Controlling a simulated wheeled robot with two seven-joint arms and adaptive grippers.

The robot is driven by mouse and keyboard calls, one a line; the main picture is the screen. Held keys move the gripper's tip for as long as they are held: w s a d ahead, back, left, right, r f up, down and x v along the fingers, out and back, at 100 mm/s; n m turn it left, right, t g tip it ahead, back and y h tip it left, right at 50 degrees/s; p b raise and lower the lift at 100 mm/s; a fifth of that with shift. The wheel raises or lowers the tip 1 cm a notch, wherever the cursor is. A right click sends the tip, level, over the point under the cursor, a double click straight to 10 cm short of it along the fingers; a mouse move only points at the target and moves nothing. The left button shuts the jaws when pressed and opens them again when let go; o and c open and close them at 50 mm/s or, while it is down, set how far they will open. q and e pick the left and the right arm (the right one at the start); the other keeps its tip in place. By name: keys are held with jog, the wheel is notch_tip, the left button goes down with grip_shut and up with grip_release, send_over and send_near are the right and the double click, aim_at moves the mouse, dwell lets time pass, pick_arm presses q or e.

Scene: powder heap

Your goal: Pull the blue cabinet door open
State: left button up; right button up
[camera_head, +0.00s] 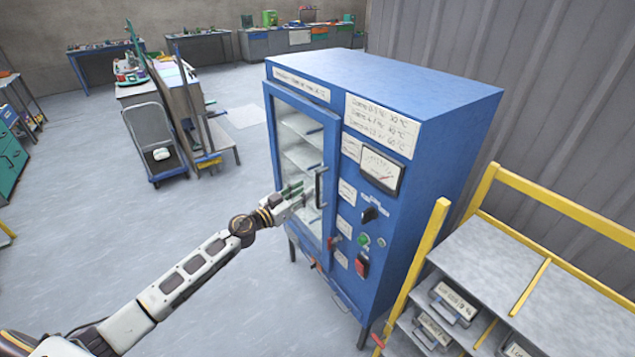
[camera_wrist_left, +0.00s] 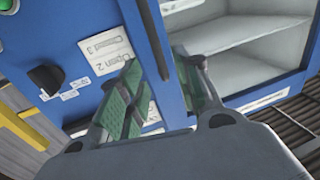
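The blue cabinet (camera_head: 440,150) stands at the centre right. Its glass door (camera_head: 274,120) has a blue frame and appears shut, with shelves showing behind the glass. A dark vertical door handle (camera_head: 319,188) is on the door's right side; it also shows in the left wrist view (camera_wrist_left: 153,38). My left gripper (camera_head: 300,192) is at the handle, reaching in from the left. In the left wrist view its green-padded fingers (camera_wrist_left: 160,95) are spread apart, with the handle bar near the gap between them. I cannot tell whether they touch it. My right gripper is not in view.
A control panel with a black knob (camera_head: 370,214) and a red switch (camera_head: 362,265) is right of the door. A yellow-framed shelf rack (camera_head: 485,262) stands close on the right. A trolley (camera_head: 150,135) is far left.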

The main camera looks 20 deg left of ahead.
pick_arm(q)
jog(key=x, duration=0.7)
jog(key=shift+w, duration=0.2)
dwell(0.4)
grip_shut()
